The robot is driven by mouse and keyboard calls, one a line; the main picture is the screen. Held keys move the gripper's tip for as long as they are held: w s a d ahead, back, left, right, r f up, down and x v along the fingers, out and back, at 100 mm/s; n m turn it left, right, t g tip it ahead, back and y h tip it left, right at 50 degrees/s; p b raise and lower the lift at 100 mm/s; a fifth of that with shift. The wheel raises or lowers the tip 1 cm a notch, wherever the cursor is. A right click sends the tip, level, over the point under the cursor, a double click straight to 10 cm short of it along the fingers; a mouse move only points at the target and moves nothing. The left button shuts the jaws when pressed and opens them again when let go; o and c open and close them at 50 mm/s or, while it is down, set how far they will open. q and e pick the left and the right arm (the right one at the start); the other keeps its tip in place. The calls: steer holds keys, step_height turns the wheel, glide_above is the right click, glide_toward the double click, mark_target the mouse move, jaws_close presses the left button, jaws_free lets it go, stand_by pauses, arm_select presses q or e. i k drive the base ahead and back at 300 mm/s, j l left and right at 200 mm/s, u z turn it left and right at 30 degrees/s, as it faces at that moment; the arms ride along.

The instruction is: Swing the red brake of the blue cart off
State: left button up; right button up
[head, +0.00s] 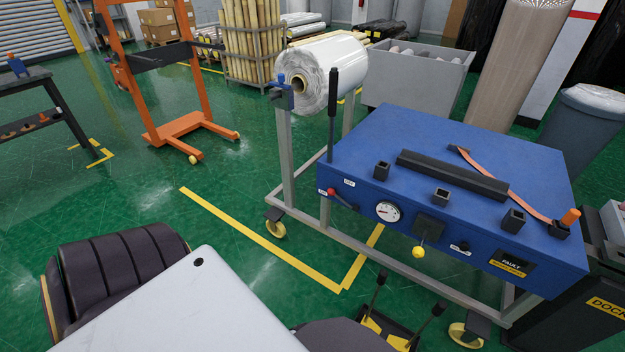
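The blue cart (450,150) stands right of centre, a blue box body on a grey wheeled frame. A lever with a red end, apparently the red brake (332,192), is at the left of its front face. Its dark rod slants down to the right, and a small white label sits beside it. My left gripper (411,292) is at the bottom, in front of and below the cart's front face. Its two dark fingers are spread apart with nothing between them. It is well away from the red lever. My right gripper is not in view.
The cart's front also carries a gauge (388,211), a yellow-knobbed lever (418,252) and a fault display (513,262). A tall black handle (333,110) rises at its left corner. A wrapped roll (325,72) lies behind. Green floor left of the cart is clear.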

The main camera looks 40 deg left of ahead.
mark_target(331, 190)
steer(key=j+u, duration=0.1)
steer(key=j, duration=1)
steer(key=i+j, duration=0.2)
steer(key=j, duration=0.2)
steer(key=i+j+u, duration=0.1)
steer(key=j, duration=0.35)
steer(key=i+j, duration=0.25)
steer(key=j, duration=0.15)
steer(key=u, duration=0.05)
